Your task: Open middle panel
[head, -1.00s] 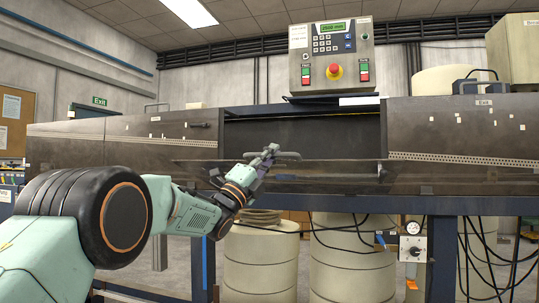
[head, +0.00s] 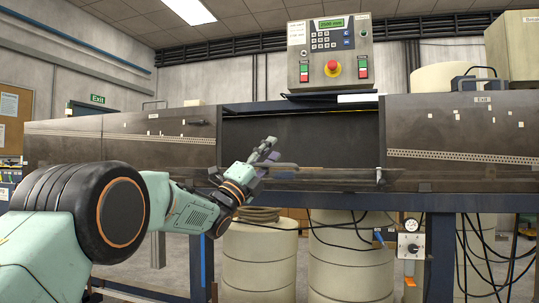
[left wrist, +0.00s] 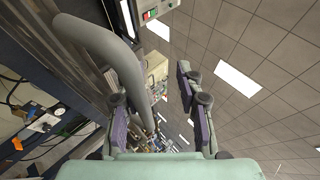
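The middle panel (head: 320,186) of the long dark machine is folded down and outward, nearly flat, with the dark opening (head: 300,138) showing above and behind it. My left gripper (head: 265,152) is over the panel's left part, at its grey handle (head: 286,166). In the left wrist view, the thick bent handle bar (left wrist: 112,60) runs along the left finger. The two fingers (left wrist: 160,112) stand apart with a gap between them. Whether a finger touches the bar I cannot tell. My right gripper is not in view.
A control box (head: 331,55) with a red stop button stands on top of the machine. The closed left panel (head: 150,138) and right panel (head: 460,140) flank the opening. Beige drums (head: 260,250) and hanging cables (head: 485,250) are below.

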